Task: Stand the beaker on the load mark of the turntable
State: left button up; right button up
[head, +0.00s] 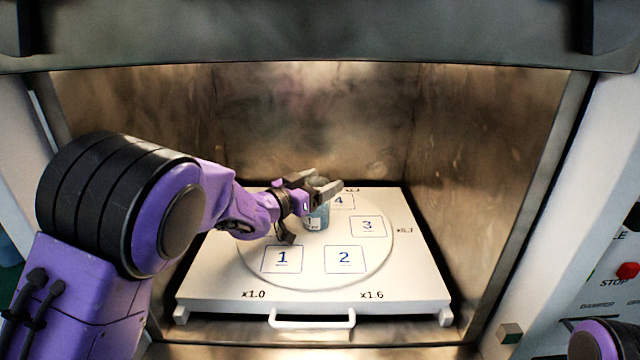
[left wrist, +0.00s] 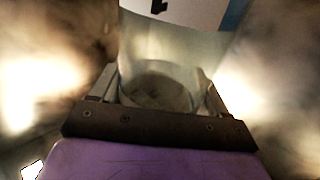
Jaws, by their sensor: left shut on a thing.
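The beaker (head: 316,218), a small blue-grey vessel with a pale label, is upright over the middle-back of the round turntable (head: 316,281). My left gripper (head: 322,188) is shut on it near its top. In the left wrist view the clear beaker wall (left wrist: 165,50) rises between the fingers. I cannot tell whether its base touches the disc. Numbered square marks show on the turntable: mark 1 (head: 282,259), mark 2 (head: 344,259), mark 3 (head: 367,226) and mark 4 (head: 342,202), the last close behind the beaker. No mark legibly reads as load. My right gripper is out of view.
The turntable sits on a white tray (head: 200,297) with a front handle (head: 311,321) inside a metal chamber. Metal side walls (head: 490,140) and a dark upper edge (head: 320,40) bound the opening. A panel with a red stop button (head: 628,270) is at right.

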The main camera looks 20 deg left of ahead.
pick_arm(q)
jog(key=shift+s+r, duration=0.1)
jog(key=shift+f, duration=0.2)
jog(key=o, duration=1.7)
jog(key=shift+w+f, duration=0.1)
jog(key=shift+w, duration=0.1)
jog(key=shift+o, duration=0.2)
jog(key=shift+s+r, duration=0.1)
jog(key=shift+r, duration=0.15)
jog(key=b+v, duration=0.1)
jog(key=v, duration=1.1)
jog(key=shift+b, duration=0.4)
